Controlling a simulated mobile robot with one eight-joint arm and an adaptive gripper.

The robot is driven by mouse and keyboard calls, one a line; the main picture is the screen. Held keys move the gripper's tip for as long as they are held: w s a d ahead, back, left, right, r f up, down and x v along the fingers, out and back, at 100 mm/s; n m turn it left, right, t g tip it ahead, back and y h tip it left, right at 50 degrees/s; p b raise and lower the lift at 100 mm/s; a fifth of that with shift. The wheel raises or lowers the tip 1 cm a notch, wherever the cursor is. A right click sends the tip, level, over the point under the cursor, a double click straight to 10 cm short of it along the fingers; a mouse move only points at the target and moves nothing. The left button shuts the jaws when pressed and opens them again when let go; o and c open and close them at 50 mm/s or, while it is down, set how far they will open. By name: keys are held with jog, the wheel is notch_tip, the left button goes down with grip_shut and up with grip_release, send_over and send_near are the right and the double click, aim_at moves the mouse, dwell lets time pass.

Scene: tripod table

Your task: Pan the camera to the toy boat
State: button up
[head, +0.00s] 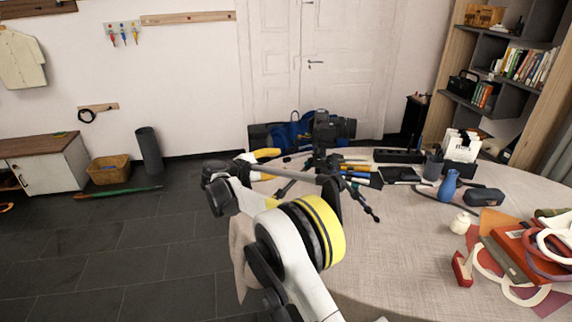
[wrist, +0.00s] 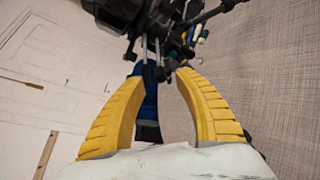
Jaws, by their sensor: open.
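A black camera (head: 325,130) stands on a small tripod (head: 328,163) at the table's left edge, its lens facing right. The camera's dark underside (wrist: 120,10) is at the top of the wrist view. My gripper (head: 274,165) is open just left of the tripod, its yellow fingers pointing toward it. In the wrist view my gripper (wrist: 163,76) has a gap between its fingertips, with tripod parts just beyond; I cannot tell whether anything touches. A small red object with a pale edge (head: 462,268) lies at the front right of the table; I cannot tell whether it is the toy boat.
The round table (head: 400,260) holds pens, a blue vase (head: 448,186), a white pot (head: 460,223), a dark case (head: 484,197) and red books (head: 530,255) with rings. A blue bag (head: 290,132) is behind the tripod. The table's front middle is clear.

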aim_at(284, 160)
jog(key=b+x, duration=0.1)
jog(key=x, duration=0.3)
jog(key=shift+w+d+f, duration=0.1)
jog(key=shift+w+d, duration=0.05)
jog(key=shift+w, duration=0.05)
grip_shut()
